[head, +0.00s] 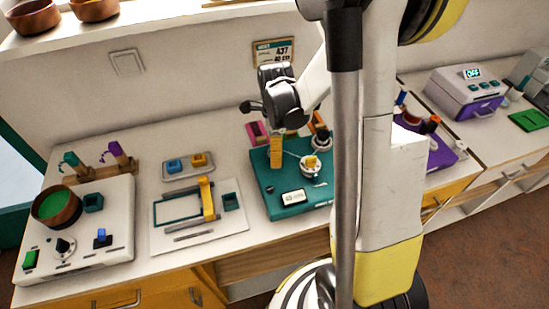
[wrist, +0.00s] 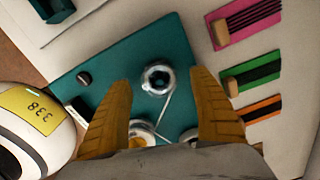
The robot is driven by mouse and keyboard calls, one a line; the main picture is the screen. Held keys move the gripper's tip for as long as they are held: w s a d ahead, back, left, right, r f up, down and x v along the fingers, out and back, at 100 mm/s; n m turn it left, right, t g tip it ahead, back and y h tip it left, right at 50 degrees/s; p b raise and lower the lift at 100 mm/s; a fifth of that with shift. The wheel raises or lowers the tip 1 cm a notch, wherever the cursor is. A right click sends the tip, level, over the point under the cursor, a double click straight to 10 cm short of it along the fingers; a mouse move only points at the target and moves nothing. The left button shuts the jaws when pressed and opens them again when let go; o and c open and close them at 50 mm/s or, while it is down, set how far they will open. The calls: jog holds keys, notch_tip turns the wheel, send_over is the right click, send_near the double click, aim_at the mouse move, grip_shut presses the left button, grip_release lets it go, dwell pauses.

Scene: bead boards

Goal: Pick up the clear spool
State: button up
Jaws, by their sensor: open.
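A round, shiny, see-through-looking spool (wrist: 157,78) with a dark centre sits on the teal board (wrist: 100,72) in the wrist view; it looks like the clear spool. A pale thread runs from it down to a pale round piece. My gripper (wrist: 165,108) is open and empty, with its yellow fingers to the left and right of the spool in the picture, apart from it. In the head view my gripper (head: 276,150) hangs over the back left of the teal board (head: 275,190) and seems to hide the spool.
On the teal board stand a white round piece with a yellow top (head: 311,163) and a white label block (head: 293,197). Pink, green and orange card holders line the board's back in the wrist view. A white frame board (head: 190,240) lies left; a purple board (head: 440,152) lies right.

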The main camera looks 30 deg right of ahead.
jog(key=shift+f, duration=0.65)
jog(key=shift+r, duration=0.1)
jog(key=c, duration=1.1)
jog(key=shift+c, duration=0.3)
